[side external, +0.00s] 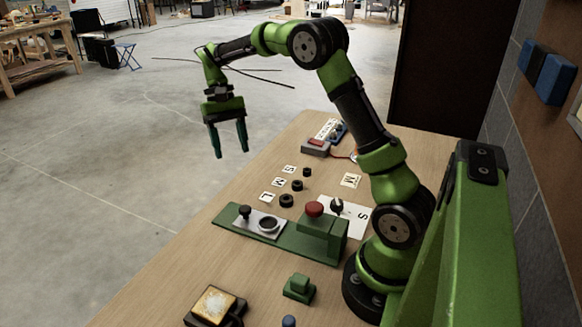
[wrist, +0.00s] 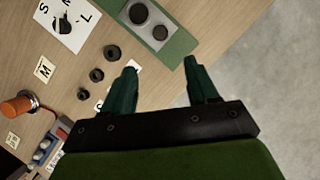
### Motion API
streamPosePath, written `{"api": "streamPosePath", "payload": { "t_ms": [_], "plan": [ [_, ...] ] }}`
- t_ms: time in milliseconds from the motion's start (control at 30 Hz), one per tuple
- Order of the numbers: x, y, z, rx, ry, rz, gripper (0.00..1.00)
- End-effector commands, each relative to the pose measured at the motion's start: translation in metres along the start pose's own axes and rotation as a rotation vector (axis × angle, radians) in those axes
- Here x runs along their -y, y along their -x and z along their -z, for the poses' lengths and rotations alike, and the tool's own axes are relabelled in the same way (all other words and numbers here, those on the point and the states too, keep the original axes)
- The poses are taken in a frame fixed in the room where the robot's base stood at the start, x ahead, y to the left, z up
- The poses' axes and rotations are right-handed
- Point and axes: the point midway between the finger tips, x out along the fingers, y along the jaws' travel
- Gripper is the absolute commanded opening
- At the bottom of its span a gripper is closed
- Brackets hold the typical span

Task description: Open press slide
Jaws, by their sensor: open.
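The press (side external: 290,240) stands on the wooden table as a long green base with a green block and a red button (side external: 314,209) at its right end. Its grey slide plate (side external: 254,222) lies at the left part of the base, clear of the block, with a black knob (side external: 245,211) and a round recess (side external: 268,224). The slide plate also shows at the top of the wrist view (wrist: 152,24). My gripper (side external: 231,153) is open and empty, fingers pointing down, in the air beyond the table's left edge and apart from the press. Its fingers show in the wrist view (wrist: 160,66).
Several black rings (side external: 287,200) lie behind the press beside letter cards (side external: 268,197). A dial card (side external: 350,217) is right of them. A green block (side external: 299,288) and a dark tray (side external: 226,316) are in front.

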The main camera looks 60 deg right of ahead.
Motion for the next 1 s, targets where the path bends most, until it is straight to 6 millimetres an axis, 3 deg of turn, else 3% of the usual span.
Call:
{"api": "streamPosePath", "payload": {
  "t_ms": [100, 300, 667, 800, 1000],
  "plan": [
    [0.000, 0.015, 0.001, 0.000, 0.000, 0.000, 0.59],
    [0.000, 0.025, 0.000, 0.001, -0.001, 0.000, 0.59],
    [-0.001, 0.025, 0.004, -0.015, -0.004, -0.005, 0.59],
    [-0.006, 0.008, 0.011, -0.049, 0.008, -0.017, 0.59],
    [-0.004, 0.004, -0.022, -0.196, 0.079, 0.021, 0.59]
  ]
}}
